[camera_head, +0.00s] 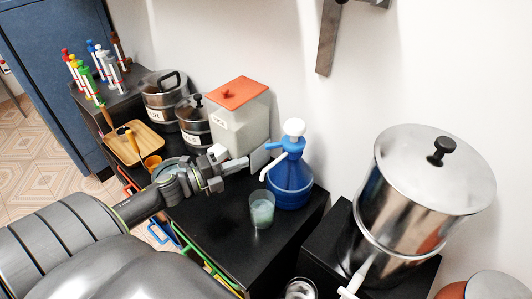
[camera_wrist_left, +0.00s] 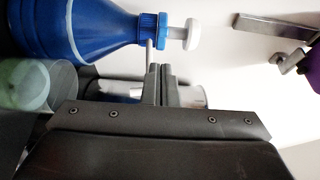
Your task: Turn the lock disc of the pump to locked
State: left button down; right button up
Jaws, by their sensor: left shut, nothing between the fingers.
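The pump is a blue bottle (camera_head: 290,187) with a white knob (camera_head: 294,127) on top, standing upright on the black counter. A blue collar (camera_head: 293,144), which looks like the lock disc, sits below the knob; it shows in the left wrist view (camera_wrist_left: 163,30) near the fingertips. I cannot read its lock position. A white spout points down and left. My left gripper (camera_head: 262,158) is shut and empty beside the pump's neck, left of it; its fingers show in the left wrist view (camera_wrist_left: 160,80). Contact with the disc cannot be told. My right gripper is out of view.
A glass (camera_head: 262,209) stands just in front of the pump. A clear container with an orange lid (camera_head: 239,91) and metal pots (camera_head: 164,98) stand behind my left arm. A large steel cylinder (camera_head: 409,213) stands at the right. A metal bracket (camera_head: 326,45) hangs on the wall.

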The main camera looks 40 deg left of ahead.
pick_arm(q)
jog(key=p, duration=0.3)
send_near(283, 148)
jog(key=x, duration=0.3)
jog(key=shift+w+d+r, duration=0.15)
jog(key=shift+w+d, duration=0.2)
jog(key=shift+w, duration=0.15)
jog(key=shift+a, duration=0.1)
jog(key=shift+w+a+m+g+h+b, duration=0.1)
jog(key=shift+a+m+g+h+b, duration=0.1)
jog(key=shift+m+g+h+b, duration=0.25)
